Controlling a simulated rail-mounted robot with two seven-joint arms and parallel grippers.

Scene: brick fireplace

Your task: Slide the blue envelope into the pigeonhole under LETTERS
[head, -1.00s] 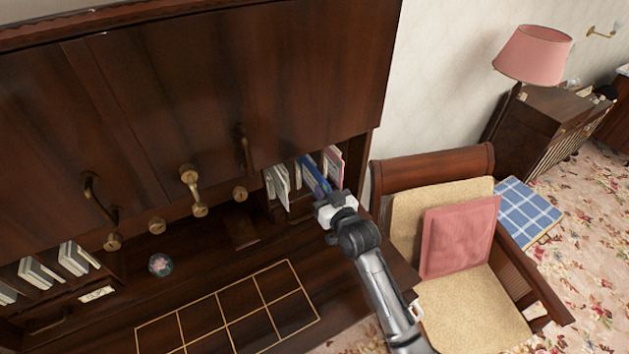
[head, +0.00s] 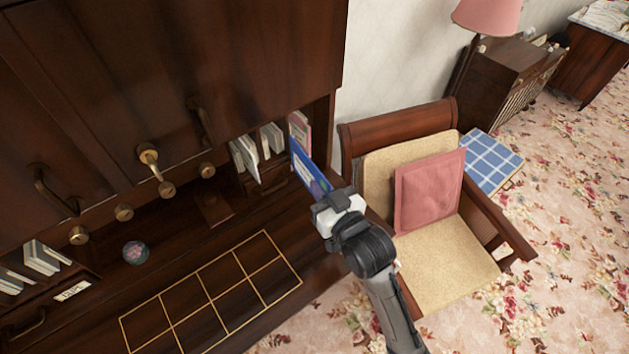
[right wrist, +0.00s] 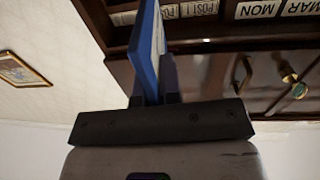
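The blue envelope (head: 304,168) stands on edge in front of the right-hand pigeonholes. My right gripper (head: 326,197) is shut on its near end. The right wrist view shows the envelope (right wrist: 149,45) edge-on, rising from between the fingers (right wrist: 153,99). In the head view the envelope's far end is close to the pigeonhole openings; I cannot tell whether it is fully clear of them. A small white label (head: 72,291) sits below the left-hand pigeonholes, its text too small to read. I see no legible LETTERS label. My left gripper is not in view.
White envelopes (head: 246,158) and a pink one (head: 300,131) stand in the right-hand pigeonholes. More pale envelopes (head: 42,258) fill the left ones. A round floral paperweight (head: 135,252) lies on the desk near a gold-lined grid (head: 215,293). A chair (head: 440,250) stands at the right.

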